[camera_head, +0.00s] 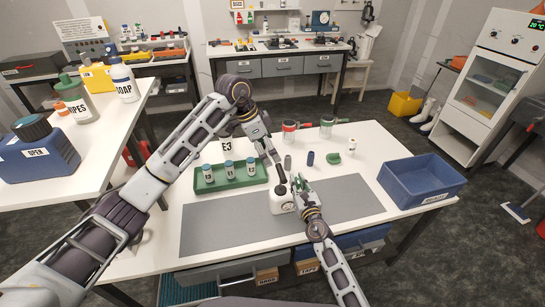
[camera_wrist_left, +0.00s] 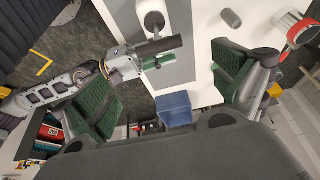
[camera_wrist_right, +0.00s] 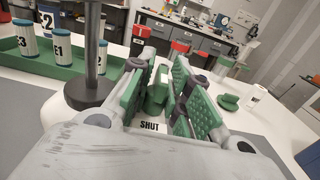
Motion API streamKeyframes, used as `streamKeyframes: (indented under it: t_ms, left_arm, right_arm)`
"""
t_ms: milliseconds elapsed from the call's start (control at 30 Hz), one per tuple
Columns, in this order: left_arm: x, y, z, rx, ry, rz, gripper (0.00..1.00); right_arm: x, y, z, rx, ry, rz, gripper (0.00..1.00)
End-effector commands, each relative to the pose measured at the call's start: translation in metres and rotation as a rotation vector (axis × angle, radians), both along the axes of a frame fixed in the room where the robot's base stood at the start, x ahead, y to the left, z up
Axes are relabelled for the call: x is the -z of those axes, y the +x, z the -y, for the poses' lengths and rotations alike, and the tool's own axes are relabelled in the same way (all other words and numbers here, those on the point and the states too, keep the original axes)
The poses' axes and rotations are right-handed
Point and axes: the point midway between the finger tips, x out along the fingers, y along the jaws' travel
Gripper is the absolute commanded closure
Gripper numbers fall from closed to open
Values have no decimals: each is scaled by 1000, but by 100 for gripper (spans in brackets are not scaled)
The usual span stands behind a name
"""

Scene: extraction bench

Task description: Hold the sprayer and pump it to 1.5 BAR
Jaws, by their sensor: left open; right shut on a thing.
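The sprayer (camera_head: 283,204) is a white bottle standing on the grey mat of the bench; its white body also shows in the right wrist view (camera_wrist_right: 75,118). A thin dark pump rod (camera_wrist_right: 93,45) rises from a dark collar on it. In the left wrist view the dark pump handle (camera_wrist_left: 160,46) lies ahead of the open pads, seemingly ungripped. I see no pressure reading.
A green tray (camera_head: 231,185) with several blue-capped bottles stands left of the sprayer. A blue crate (camera_head: 420,187) is at the right. The mat (camera_head: 215,232) is clear at front.

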Motion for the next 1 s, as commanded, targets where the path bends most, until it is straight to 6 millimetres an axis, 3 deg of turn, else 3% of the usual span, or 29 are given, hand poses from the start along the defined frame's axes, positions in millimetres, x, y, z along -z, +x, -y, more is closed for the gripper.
streamKeyframes:
  t_ms: [200, 500, 767, 1000]
  left_arm:
    - [-11, -2, -5, 0, 0, 0, 4]
    - [-12, -2, -5, 0, 0, -1, 4]
    - [-17, 0, 0, 27, 1, 13, 37]
    - [-36, 9, 21, 151, 8, 73, 68]
  right_arm:
    - [0, 0, 0, -1, 1, -1, 100]
    - [0, 0, 0, -1, 1, -1, 100]
    - [0, 0, 0, -1, 1, -1, 100]
    - [0, 0, 0, -1, 1, 0, 100]
